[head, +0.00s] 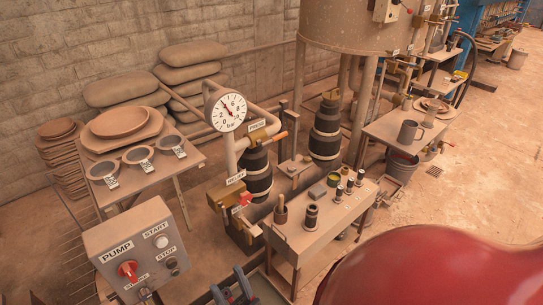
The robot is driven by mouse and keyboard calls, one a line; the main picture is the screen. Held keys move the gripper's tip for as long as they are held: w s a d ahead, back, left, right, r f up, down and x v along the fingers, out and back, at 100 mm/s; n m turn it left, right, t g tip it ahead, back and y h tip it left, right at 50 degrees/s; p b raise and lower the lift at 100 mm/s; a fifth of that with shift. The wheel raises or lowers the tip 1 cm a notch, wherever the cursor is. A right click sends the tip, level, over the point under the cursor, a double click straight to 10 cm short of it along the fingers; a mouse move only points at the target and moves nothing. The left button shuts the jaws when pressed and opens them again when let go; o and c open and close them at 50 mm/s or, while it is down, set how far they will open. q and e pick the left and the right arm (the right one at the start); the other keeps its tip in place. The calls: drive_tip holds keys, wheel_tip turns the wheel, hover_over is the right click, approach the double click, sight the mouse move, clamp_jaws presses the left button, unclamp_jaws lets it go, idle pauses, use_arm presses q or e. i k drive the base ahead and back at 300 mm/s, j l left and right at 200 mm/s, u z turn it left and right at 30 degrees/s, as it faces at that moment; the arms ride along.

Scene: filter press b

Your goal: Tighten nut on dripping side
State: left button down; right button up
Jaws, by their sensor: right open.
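My right gripper (231,285) shows at the bottom edge, left of centre. Its two dark fingers point up and stand apart, with nothing seen between them. It is in front of the low end of the work table and right of the pump control box. My left gripper is not in view. I cannot make out a nut or any dripping at this size. A brass-coloured valve body with a red handle (244,199) sits on the pipework, above and beyond my right gripper.
A pump control box (128,243) stands at lower left. A pressure gauge (229,112) rises behind it. A small table (305,234) carries jars and a mortar. Left, a table (186,163) holds several labelled bowls. A tank (357,26) stands behind. Open floor lies at right.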

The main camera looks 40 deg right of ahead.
sight(291, 169)
drive_tip(key=l+u, duration=0.1)
drive_tip(key=l, duration=0.6)
drive_tip(key=l+u, duration=0.1)
drive_tip(key=l, duration=0.6)
drive_tip(key=k+l+u, duration=0.1)
drive_tip(key=l, duration=0.55)
drive_tip(key=k+l+u, duration=0.15)
drive_tip(key=l, duration=0.55)
drive_tip(key=i+l, duration=0.15)
drive_tip(key=l, duration=0.2)
drive_tip(key=i+l, duration=0.1)
drive_tip(key=l, duration=0.3)
drive_tip(key=i, duration=0.15)
